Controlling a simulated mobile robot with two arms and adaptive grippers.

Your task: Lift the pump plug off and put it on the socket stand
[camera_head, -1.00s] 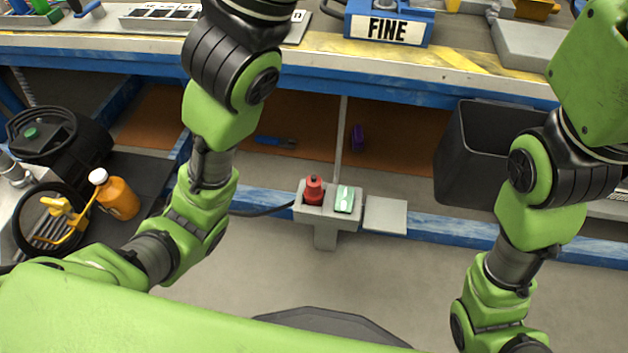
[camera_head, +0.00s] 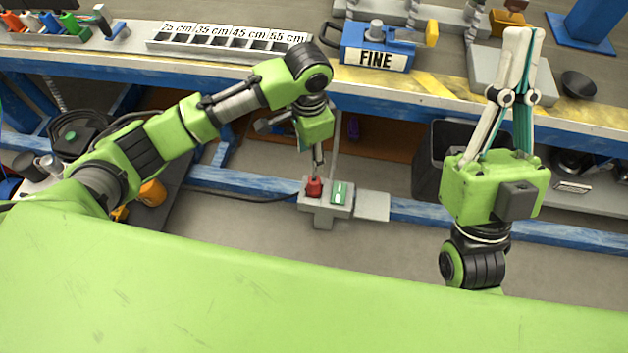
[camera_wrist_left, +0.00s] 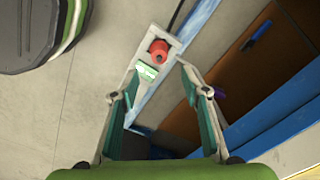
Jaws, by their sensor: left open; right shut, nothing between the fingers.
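A red plug-like piece (camera_head: 314,187) sits upright on a grey stand (camera_head: 324,219), beside a green-and-white plate (camera_head: 340,194). I take the red piece for the pump plug, but it has no readable label. My left gripper (camera_head: 318,172) points down just above it, partly covering its top. In the left wrist view the gripper (camera_wrist_left: 158,68) is open and empty, with the red piece (camera_wrist_left: 159,50) beyond the fingertips. Whether they touch is unclear. My right gripper (camera_head: 522,32) is shut and empty, pointing up at the right. I cannot tell which part is the socket stand.
A grey flat plate (camera_head: 372,205) adjoins the stand's right side. The blue-framed workbench (camera_head: 420,92) overhangs behind, carrying the blue FINE box (camera_head: 377,46) and a slotted length tray (camera_head: 230,40). A dark bin (camera_head: 427,165) stands under it at the right. Floor in front is clear.

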